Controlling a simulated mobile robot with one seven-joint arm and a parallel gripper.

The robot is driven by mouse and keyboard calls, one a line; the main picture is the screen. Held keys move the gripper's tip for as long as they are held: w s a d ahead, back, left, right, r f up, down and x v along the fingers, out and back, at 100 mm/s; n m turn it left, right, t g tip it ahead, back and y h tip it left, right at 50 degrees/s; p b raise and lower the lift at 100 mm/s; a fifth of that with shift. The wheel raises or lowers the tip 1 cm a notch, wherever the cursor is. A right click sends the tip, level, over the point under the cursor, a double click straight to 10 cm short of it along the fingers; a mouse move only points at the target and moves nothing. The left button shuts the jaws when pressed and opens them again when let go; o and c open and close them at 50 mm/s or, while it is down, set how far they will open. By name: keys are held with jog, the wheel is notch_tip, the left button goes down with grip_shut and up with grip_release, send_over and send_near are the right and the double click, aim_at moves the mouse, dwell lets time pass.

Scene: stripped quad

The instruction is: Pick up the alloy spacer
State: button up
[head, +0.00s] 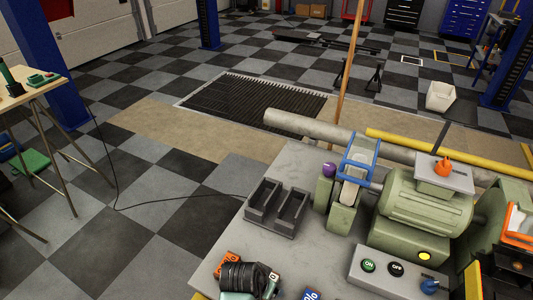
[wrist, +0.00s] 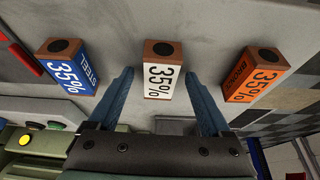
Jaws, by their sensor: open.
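A small brown block with a white face marked 35% (wrist: 162,73) stands in the middle of the wrist view, with a dark round hole in its top. Its material word is not visible, but its neighbours read STEEL and BRONZE, so it fits the alloy spacer. My gripper (wrist: 160,80) is open, with one blue finger on each side of this block and gaps between. In the head view I cannot clearly make this spacer out.
The blue steel block (wrist: 70,68) stands to the left and the orange bronze block (wrist: 255,77) to the right, both outside the fingers. In the head view, a dark two-slot holder (head: 277,207) and a green grinder (head: 425,205) stand on the grey bench (head: 225,222).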

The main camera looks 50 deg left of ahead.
grip_shut()
dwell(0.3)
